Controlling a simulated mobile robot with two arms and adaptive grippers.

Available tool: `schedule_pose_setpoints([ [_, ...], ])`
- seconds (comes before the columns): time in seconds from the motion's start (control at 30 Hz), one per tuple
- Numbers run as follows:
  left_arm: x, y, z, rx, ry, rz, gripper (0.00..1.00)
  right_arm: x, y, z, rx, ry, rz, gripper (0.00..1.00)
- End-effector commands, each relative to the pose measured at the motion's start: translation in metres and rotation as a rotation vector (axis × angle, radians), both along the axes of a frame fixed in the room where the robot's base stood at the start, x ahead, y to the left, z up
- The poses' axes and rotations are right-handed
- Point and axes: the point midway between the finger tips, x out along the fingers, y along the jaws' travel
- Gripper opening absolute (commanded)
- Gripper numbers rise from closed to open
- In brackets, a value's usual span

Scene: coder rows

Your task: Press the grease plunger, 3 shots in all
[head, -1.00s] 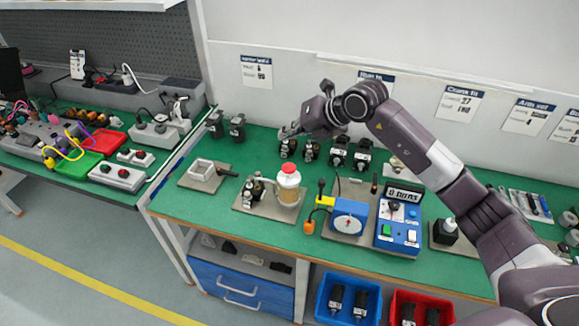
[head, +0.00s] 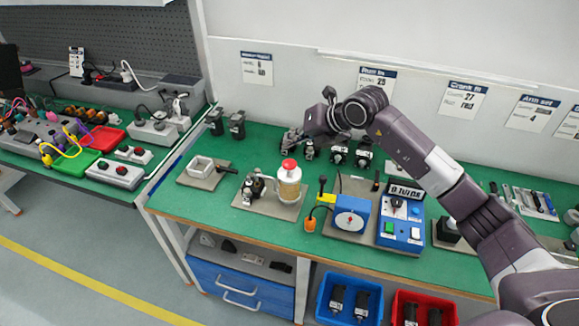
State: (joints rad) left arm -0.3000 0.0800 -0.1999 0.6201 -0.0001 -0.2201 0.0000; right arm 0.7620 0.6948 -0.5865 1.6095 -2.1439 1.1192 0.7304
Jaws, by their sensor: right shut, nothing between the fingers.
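The grease pot (head: 289,188) is a cream jar with a white collar and a red plunger knob (head: 289,165) on top. It stands upright on a grey-brown plate at the middle left of the green bench. My right gripper (head: 287,140) is shut and empty. Its fingers show just above the red knob in the picture, with a gap between them; how far behind or over the knob they are I cannot tell. My left gripper is out of view.
A dark small motor (head: 252,188) stands on the plate beside the pot. A blue dial gauge (head: 350,218) and a blue counter box (head: 400,222) stand to the right. Several dark motors line the back under my arm.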

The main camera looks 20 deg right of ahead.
Motion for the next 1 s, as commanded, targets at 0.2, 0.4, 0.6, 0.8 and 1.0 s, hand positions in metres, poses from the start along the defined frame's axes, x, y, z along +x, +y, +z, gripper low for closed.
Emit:
schedule_pose_setpoints([
  [0.2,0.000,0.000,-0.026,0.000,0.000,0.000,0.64,0.000,0.000,-0.037,0.000,0.001,0.001,0.00],
  [0.4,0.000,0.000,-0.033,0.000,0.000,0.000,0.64,0.000,0.000,-0.047,0.000,-0.001,0.001,0.00],
  [0.6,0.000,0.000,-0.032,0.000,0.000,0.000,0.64,0.000,0.000,-0.047,0.000,-0.001,0.001,0.00],
  [0.8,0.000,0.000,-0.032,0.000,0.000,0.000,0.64,0.000,0.000,-0.047,0.000,-0.001,0.001,0.00],
  [1.0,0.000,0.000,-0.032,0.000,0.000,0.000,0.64,0.000,0.000,-0.047,0.000,-0.001,0.001,0.00],
])
